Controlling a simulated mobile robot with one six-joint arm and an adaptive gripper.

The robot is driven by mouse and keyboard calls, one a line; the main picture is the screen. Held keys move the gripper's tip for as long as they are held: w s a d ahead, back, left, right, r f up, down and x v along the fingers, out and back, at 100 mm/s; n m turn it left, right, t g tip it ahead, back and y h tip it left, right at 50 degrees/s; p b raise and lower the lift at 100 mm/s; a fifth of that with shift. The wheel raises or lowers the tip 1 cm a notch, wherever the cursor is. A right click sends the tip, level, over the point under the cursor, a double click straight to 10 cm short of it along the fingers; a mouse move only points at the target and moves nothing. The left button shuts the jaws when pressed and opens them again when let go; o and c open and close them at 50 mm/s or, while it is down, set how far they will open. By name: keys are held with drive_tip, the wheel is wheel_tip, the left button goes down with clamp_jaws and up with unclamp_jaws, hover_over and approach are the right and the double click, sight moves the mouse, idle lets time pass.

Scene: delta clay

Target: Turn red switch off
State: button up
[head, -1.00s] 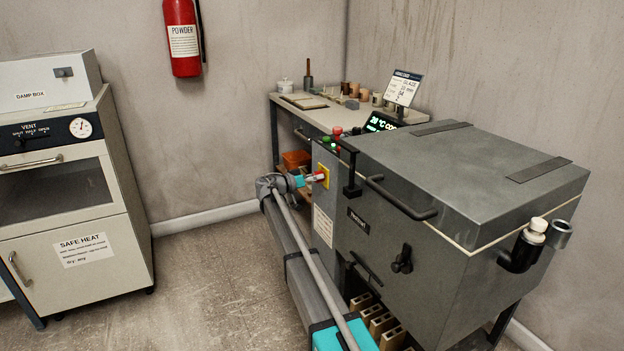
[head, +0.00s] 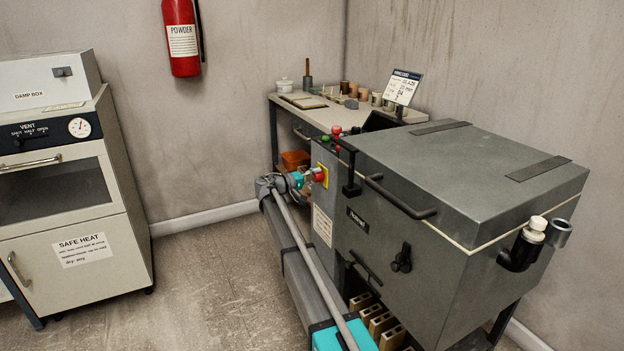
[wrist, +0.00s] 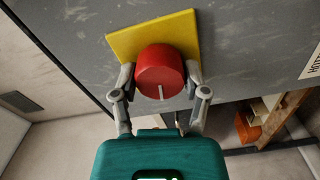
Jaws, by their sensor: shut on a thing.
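The red switch (wrist: 160,65) is a round knob on a yellow plate (wrist: 180,25), fixed to the grey side of the kiln. A pale mark on the knob points toward the bottom of the wrist view. In the head view the red switch (head: 318,175) shows at the left side of the kiln (head: 440,230). My gripper (wrist: 160,75) has a finger on each side of the knob and is shut on it. In the head view my gripper (head: 304,179) reaches the knob from the left. The kiln's display (head: 380,121) is dark.
A worktable (head: 335,112) with pots and tools stands behind the kiln. A cabinet (head: 62,200) is at the left, with open floor (head: 205,270) between. Green and red buttons (head: 334,136) sit on top of the control box. Bricks (head: 380,325) lie under the kiln.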

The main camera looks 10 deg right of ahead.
drive_tip(key=shift+s+d+n, duration=0.15)
drive_tip(key=shift+d+n, duration=0.05)
drive_tip(key=shift+n, duration=1)
drive_tip(key=o, duration=1.2)
drive_tip(key=shift+a, duration=0.1)
drive_tip(key=shift+c, duration=0.2)
drive_tip(key=shift+a, duration=0.1)
drive_tip(key=shift+a, duration=0.75)
drive_tip(key=v, duration=1)
drive_tip(key=shift+s, duration=0.2)
